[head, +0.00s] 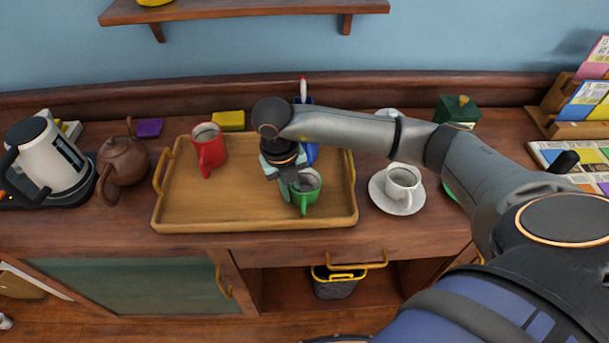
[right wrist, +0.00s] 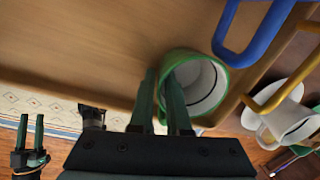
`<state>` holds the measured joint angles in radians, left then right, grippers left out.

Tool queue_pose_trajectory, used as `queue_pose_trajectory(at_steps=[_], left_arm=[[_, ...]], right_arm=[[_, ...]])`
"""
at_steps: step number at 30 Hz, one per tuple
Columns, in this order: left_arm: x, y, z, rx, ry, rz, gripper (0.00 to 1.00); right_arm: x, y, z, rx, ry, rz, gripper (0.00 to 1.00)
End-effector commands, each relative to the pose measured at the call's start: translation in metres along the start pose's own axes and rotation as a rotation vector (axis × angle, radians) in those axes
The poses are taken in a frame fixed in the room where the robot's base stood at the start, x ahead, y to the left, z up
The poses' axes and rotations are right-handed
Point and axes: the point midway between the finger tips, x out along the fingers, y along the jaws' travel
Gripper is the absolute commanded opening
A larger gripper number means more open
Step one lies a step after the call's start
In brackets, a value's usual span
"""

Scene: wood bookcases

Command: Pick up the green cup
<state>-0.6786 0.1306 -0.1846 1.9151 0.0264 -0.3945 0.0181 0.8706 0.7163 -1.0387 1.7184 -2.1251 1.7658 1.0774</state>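The green cup (head: 306,192) stands at the front right of the wooden tray (head: 180,212), its handle toward the front. My right gripper (head: 288,180) is down at the cup's left side. In the right wrist view, the two fingers of my right gripper (right wrist: 160,90) are close together at the near rim of the green cup (right wrist: 205,110), with a narrow gap between them. I cannot tell whether they press on its wall. My left gripper (right wrist: 30,130) shows at the lower left of the right wrist view, its fingers apart and empty.
A red mug (head: 210,150) stands at the tray's back left. A blue item (head: 311,154) is close behind the green cup. A white cup (head: 402,182) on a saucer (head: 380,199) stands right of the tray. A teapot (head: 124,160) and kettle (head: 45,158) are at left.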

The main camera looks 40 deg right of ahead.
Motion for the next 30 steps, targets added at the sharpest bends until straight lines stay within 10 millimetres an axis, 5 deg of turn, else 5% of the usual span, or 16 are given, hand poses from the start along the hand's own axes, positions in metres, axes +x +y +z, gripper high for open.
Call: queue_pose_trajectory(at_steps=[3,30], left_arm=[[0.0,-0.0001,0.0001,0.0,0.0,0.0,0.5],[0.0,-0.0004,0.0007,0.0,-0.001,-0.001,0.5]], right_arm=[[-0.0003,0.0,0.0001,0.0,0.0,0.0,0.0],[0.0001,0.0,-0.0003,0.0,0.001,0.0,0.0]])
